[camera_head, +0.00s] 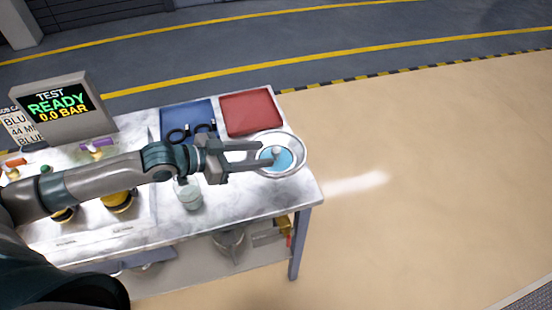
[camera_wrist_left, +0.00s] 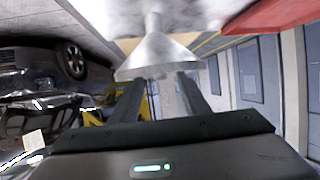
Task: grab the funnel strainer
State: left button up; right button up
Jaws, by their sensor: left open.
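The funnel strainer (camera_head: 297,163) is at the table's right end, a round silver rim with a blue inside and a small grey piece in its middle. In the left wrist view the silver funnel (camera_wrist_left: 156,56) shows as a cone with a narrow stem, straight ahead of the fingers. My left gripper (camera_head: 266,154) is open, its two fingers reaching across the left side of the rim in the head view. In the wrist view the fingertips (camera_wrist_left: 158,85) are at the cone's wide edge; I cannot tell whether they touch. My right gripper is not in view.
A red tray (camera_head: 250,112) and a blue tray (camera_head: 187,115) with dark handles lie behind. A clear cup (camera_head: 189,194) stands below my left gripper. A test screen (camera_head: 58,108) and yellow-black parts (camera_head: 120,201) are at the left. Floor right of the table is clear.

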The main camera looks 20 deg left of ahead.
aim_at(272, 151)
pick_arm(q)
jog(key=shift+w+d, duration=0.1)
dwell(0.3)
jog(key=p+x, duration=0.1)
jog(key=x, duration=0.3)
jog(key=shift+w+d, duration=0.15)
jog(key=shift+w+d+f+p, duration=0.35)
jog(key=shift+d, duration=0.05)
grip_shut()
jog(key=shift+r, duration=0.1)
